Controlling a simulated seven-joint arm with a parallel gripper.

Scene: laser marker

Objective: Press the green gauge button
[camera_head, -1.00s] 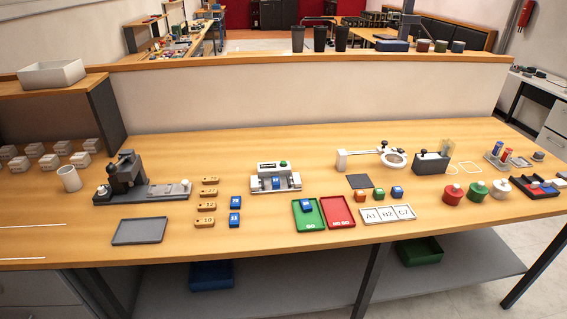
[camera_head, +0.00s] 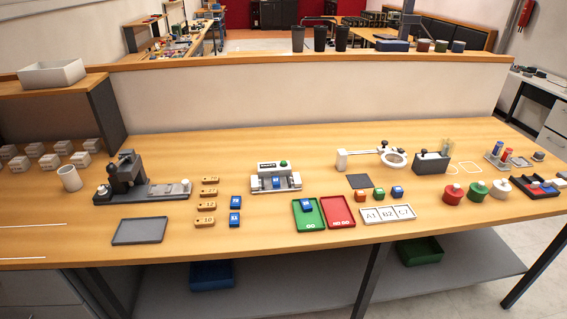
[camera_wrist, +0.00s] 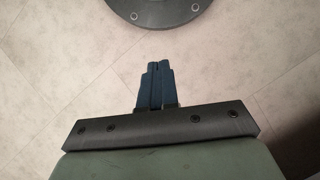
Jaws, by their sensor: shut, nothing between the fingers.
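The gauge (camera_head: 268,168) is a light grey unit with a small dark display, standing on the bench left of the middle. Its green button (camera_head: 284,163) is on the top right of the unit. A blue block (camera_head: 278,182) sits in the unit's front fixture. My gripper (camera_wrist: 157,66) shows only in the wrist view, its dark blue fingers together and empty. It is over the bare floor there. No part of the gauge shows in the wrist view, and the gripper does not show in the head view.
Green (camera_head: 309,226) and red (camera_head: 337,223) trays lie in front of the gauge, a blue block in the green one. Two blue blocks (camera_head: 235,202) and wooden tags (camera_head: 206,206) lie to its left. A magnifier (camera_head: 393,158) stands to its right. Bench behind the gauge is clear.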

